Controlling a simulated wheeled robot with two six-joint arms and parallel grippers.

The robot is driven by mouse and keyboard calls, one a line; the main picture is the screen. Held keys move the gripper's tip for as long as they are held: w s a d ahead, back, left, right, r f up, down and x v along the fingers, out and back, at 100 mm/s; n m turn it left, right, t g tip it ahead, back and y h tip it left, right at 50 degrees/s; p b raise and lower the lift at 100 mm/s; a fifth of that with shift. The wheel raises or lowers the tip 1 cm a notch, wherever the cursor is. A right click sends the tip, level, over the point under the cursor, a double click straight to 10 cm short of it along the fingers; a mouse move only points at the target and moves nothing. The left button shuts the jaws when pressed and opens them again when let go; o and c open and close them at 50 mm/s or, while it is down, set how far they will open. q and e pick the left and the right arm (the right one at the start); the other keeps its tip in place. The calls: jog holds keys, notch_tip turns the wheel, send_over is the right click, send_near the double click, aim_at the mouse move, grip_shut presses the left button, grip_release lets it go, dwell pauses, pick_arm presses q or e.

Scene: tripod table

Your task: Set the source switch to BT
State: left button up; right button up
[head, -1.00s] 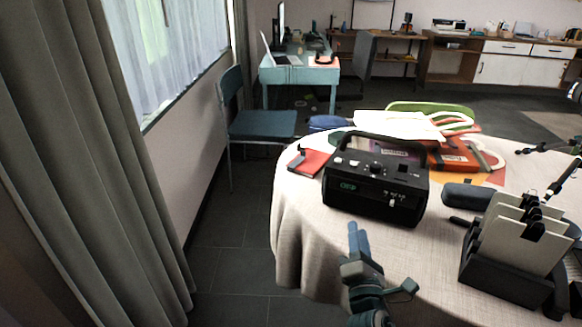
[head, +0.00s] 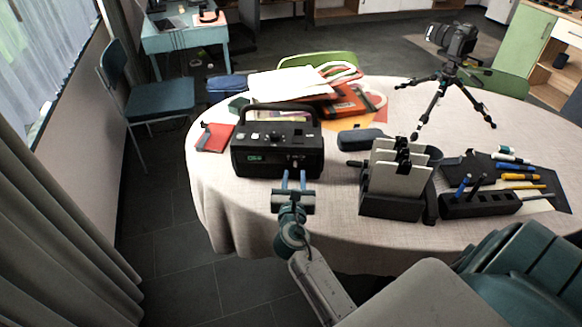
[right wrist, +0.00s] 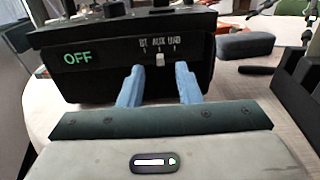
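The black radio (head: 275,150) stands upright on the round table, its front facing me. In the right wrist view its green display (right wrist: 78,59) reads OFF. Beside the display are the labels BT, AUX and USB, with a small light source switch (right wrist: 160,59) below them. The switch knob sits roughly under AUX, the middle label. My right gripper (head: 294,175) is in front of the radio's lower right front. In the right wrist view its blue fingers (right wrist: 159,85) are apart with nothing between them, just below the switch. Whether they touch the radio I cannot tell. My left gripper is not in view.
The radio's carry handle (head: 280,107) stands above its top. A red notebook (head: 214,138) lies left of it, a dark case (head: 360,139) and a card holder (head: 390,207) right. A camera tripod (head: 445,90) stands behind. The cloth in front of the radio is clear.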

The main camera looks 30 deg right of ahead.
aim_at(295, 165)
jog(key=shift+x, duration=1.85)
grip_shut()
